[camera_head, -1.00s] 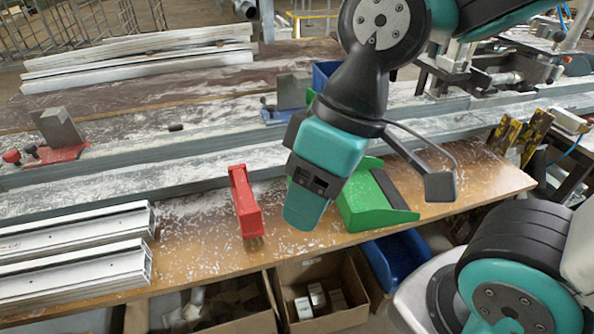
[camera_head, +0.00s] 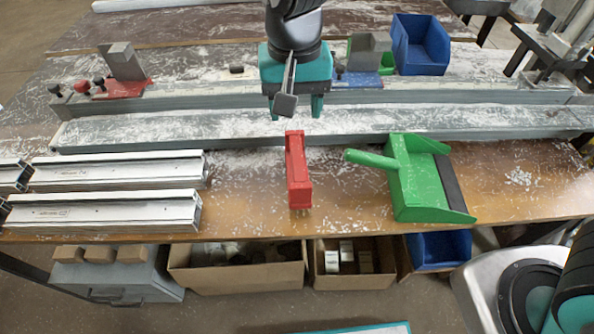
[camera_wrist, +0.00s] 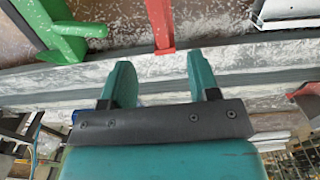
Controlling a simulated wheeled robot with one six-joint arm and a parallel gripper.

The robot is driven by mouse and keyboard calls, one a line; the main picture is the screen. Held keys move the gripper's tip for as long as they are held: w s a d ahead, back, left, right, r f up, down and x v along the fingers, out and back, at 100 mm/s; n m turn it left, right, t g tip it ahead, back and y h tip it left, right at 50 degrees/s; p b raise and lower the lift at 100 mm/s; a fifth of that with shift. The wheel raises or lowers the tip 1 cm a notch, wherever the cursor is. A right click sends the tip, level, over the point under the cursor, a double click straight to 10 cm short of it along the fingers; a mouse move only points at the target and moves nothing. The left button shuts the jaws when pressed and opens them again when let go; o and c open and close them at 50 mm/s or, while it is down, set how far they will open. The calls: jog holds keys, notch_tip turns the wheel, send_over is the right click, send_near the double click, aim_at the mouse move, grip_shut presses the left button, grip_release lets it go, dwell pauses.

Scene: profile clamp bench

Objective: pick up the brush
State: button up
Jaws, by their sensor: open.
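The red brush (camera_head: 298,170) lies on the front strip of the wooden bench, its narrow end pointing to the back. In the head view my gripper (camera_head: 296,108) hangs behind the brush, above the metal rail, fingers pointing down and apart. In the wrist view the two teal fingers (camera_wrist: 161,75) are spread with nothing between them. The brush (camera_wrist: 160,22) shows there at the top edge, ahead of the gap and only partly in frame. Its bristles do not show clearly.
A green dustpan (camera_head: 423,182) lies right of the brush, its handle towards it. White metal profiles (camera_head: 105,209) lie to the left. A long metal rail (camera_head: 200,127) runs behind. A blue bin (camera_head: 420,45) stands at the back right. Shavings cover much of the bench.

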aim_at(298, 158)
notch_tip(298, 158, down, 11)
jog(key=shift+r+p, duration=0.2)
jog(key=shift+p, duration=0.6)
jog(key=shift+d+f+p, duration=0.2)
jog(key=shift+f+p, duration=0.75)
jog(key=shift+f, duration=1.7)
jog(key=c, duration=1)
jog(key=shift+r, duration=0.1)
